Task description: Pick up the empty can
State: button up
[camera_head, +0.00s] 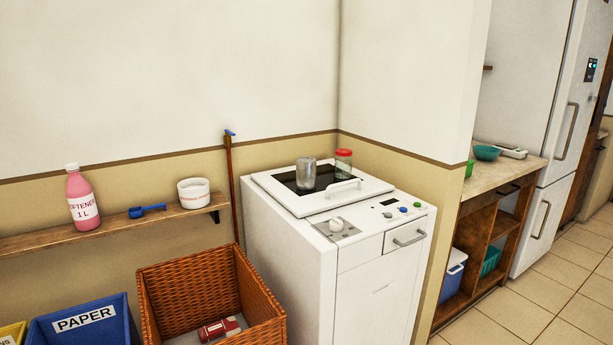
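A plain silver-grey can (305,176) stands upright on the dark glass lid of the white washing machine (375,300). I cannot tell from here whether it is empty. A clear jar with a red lid (343,164) stands close behind it to the right. A red and white item (218,328), perhaps a can or a carton, lies on its side in the wicker basket (160,300); its type is not clear. My gripper is not in view.
A wooden wall shelf (60,240) at left holds a pink softener bottle (82,200), a blue scoop (147,211) and a white tub (194,193). A blue PAPER bin (85,335) stands beside the basket. Tiled floor (540,290) is clear at right.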

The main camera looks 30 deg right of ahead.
aim_at(305, 166)
jog(key=i+l+z, duration=0.2)
jog(key=z, duration=0.2)
jog(key=i+l+z, duration=0.1)
jog(key=i+z, duration=0.65)
jog(key=i, duration=0.8)
